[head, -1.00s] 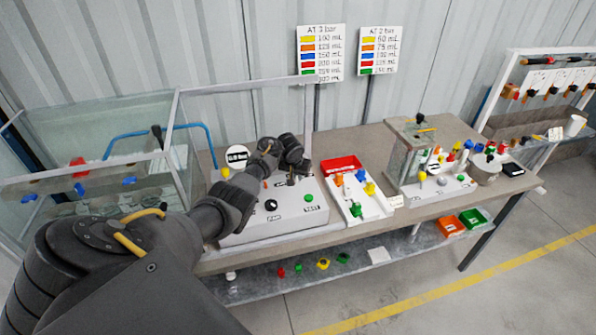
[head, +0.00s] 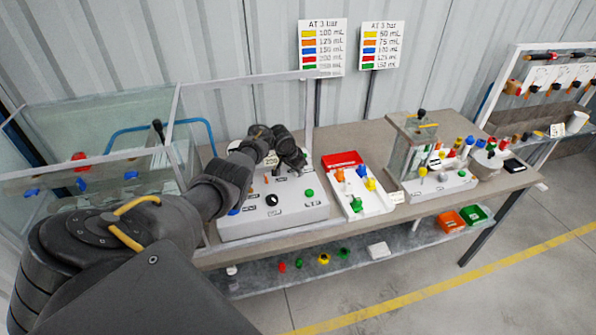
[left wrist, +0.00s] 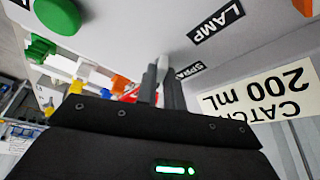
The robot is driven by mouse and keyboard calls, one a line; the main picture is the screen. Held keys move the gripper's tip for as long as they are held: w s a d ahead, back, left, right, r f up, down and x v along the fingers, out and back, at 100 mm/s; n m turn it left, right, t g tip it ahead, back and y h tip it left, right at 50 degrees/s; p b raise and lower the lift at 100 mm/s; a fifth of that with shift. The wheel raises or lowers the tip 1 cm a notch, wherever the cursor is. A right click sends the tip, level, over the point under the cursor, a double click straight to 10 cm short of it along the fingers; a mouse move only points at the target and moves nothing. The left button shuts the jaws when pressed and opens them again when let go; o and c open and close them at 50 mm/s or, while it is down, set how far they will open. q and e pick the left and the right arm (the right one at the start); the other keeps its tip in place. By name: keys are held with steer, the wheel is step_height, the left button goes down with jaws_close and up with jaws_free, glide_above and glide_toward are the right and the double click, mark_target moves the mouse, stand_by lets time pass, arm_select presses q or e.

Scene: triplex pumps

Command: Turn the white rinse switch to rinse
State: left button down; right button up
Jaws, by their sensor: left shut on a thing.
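My left gripper (head: 299,166) reaches over the grey-white control box (head: 265,220), low above its top face. In the left wrist view, my left gripper (left wrist: 160,78) has its narrow fingers close together at the panel, beside a label reading "SPRA...". They are shut on what looks like the small white switch (left wrist: 162,62); only a pale sliver shows between the fingertips. Its turned position is hidden. A "LAMP" label (left wrist: 216,21) and an orange lever (left wrist: 302,6) are nearby. My right gripper is not in view.
A glass tank (head: 60,170) stands left. A white tray (head: 375,204) with coloured parts and a pump rig (head: 415,150) stand right. A lower shelf (head: 340,268) holds small parts.

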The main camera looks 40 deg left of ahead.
arm_select(q)
steer(key=c, duration=1.5)
jaws_free()
steer(key=shift+r, duration=0.1)
steer(key=shift+s+r, duration=0.15)
steer(key=shift+r, duration=0.15)
steer(key=p+v, duration=0.1)
steer(key=v, duration=0.9)
steer(key=shift+s+a, duration=0.1)
steer(key=shift+s, duration=0.05)
steer(key=shift+f, duration=0.1)
